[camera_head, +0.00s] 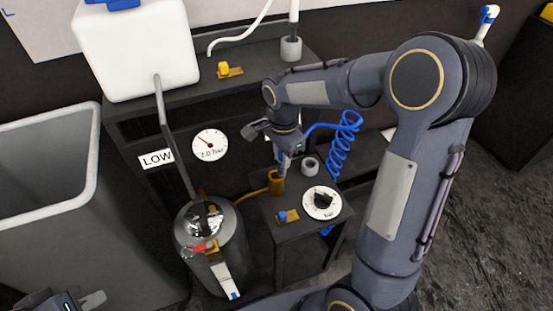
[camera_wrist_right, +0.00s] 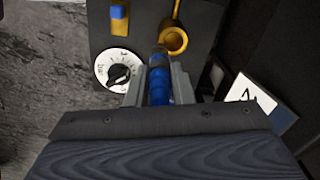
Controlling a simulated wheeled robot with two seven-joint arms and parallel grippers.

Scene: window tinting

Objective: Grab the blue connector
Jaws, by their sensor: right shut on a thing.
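The blue connector (camera_wrist_right: 158,88) is between the fingers of my right gripper (camera_wrist_right: 160,80) in the right wrist view, its dark tip pointing at a brass socket (camera_wrist_right: 173,40). My right gripper (camera_head: 287,150) is shut on it. In the head view the gripper is just above the brass socket (camera_head: 276,183) on the small dark stand. Whether the tip touches the socket I cannot tell. A coiled blue hose (camera_head: 345,140) runs from near the gripper to the right. My left gripper (camera_head: 75,303) shows partly at the bottom left corner; its fingers are cut off.
A dial (camera_head: 321,202) and a blue-and-yellow valve (camera_head: 287,215) are on the stand. A metal tank (camera_head: 211,240) stands left of it, with a gauge (camera_head: 209,145) behind. A grey bin (camera_head: 45,190) is at the left, a white container (camera_head: 135,50) above.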

